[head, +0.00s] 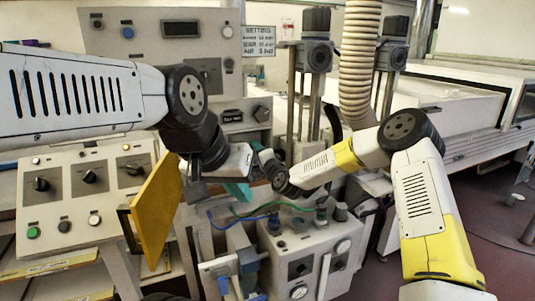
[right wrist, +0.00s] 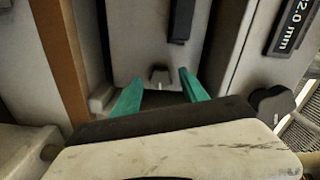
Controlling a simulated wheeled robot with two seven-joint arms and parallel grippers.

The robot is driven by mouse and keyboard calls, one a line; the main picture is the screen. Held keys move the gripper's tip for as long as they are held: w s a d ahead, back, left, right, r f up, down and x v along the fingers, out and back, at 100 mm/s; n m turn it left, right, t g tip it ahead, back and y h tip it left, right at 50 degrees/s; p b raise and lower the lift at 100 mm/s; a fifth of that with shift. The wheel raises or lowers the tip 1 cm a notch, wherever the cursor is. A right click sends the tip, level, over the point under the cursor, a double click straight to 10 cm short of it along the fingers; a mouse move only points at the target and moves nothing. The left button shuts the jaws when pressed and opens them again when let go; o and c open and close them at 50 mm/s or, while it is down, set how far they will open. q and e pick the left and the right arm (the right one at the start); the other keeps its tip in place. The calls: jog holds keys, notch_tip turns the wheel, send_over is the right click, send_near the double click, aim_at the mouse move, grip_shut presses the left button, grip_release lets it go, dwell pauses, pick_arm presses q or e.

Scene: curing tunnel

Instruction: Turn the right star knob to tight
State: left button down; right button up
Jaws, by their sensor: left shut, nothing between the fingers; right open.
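In the right wrist view a small dark knob (right wrist: 160,75) with a pale line sits on a light grey face. It lies between the two teal fingertips of my right gripper (right wrist: 160,92), which is open, and no contact shows. A larger dark lobed knob (right wrist: 272,103) with a light mark is at the right, outside the fingers. I cannot tell which one is the right star knob. In the head view my left gripper (head: 238,190) shows teal fingers, shut and empty, in front of the machine. My right gripper's fingers are not clear there.
A display reading "2.0 mm" (right wrist: 290,27) is at the upper right of the right wrist view. In the head view a yellow panel (head: 157,211) stands beside the control console (head: 60,220). A ribbed hose (head: 358,65) and a grey box with knobs (head: 300,250) are close to my arms.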

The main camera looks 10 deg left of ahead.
jog(key=v, duration=0.7)
jog(key=shift+d, duration=0.15)
jog(key=shift+s, duration=0.15)
jog(key=shift+r, duration=0.1)
